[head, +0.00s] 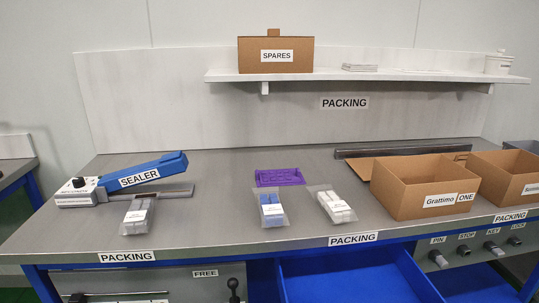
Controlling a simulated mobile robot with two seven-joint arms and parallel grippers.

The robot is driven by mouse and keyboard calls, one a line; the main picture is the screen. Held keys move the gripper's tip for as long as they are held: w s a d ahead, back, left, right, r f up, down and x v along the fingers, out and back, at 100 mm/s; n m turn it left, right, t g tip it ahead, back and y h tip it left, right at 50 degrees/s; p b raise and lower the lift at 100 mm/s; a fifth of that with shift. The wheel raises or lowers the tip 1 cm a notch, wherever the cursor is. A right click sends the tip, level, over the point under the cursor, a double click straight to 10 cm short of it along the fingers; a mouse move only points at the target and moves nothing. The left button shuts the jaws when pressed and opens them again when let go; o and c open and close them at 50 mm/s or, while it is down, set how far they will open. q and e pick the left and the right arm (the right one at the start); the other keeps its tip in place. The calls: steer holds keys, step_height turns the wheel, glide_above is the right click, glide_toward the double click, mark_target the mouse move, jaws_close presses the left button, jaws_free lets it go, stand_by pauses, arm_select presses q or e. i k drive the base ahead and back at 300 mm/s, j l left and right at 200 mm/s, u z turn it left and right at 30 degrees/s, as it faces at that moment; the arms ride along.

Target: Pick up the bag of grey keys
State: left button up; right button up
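Three clear bags with keys lie on the grey worktop. One bag (138,216) with greyish keys and a white label lies at the left, in front of the sealer. A second bag (333,205) with light grey keys and a white label lies right of the middle. A bag of blue keys (271,208) lies between them, nearer the second bag. Which of the two greyish bags is the grey one I cannot tell for certain.
The blue sealer (140,178) stands at the left. An open box labelled Grattimo ONE (425,190) and another box (508,182) stand at the right. A blue drawer (350,277) is open below the front edge. A shelf (400,76) holds a SPARES box (275,65).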

mark_target(137, 220)
steer(key=l+z, duration=0.1)
steer(key=z, duration=0.35)
steer(key=l+z, duration=0.15)
steer(key=z, duration=0.25)
steer(key=u, duration=1.75)
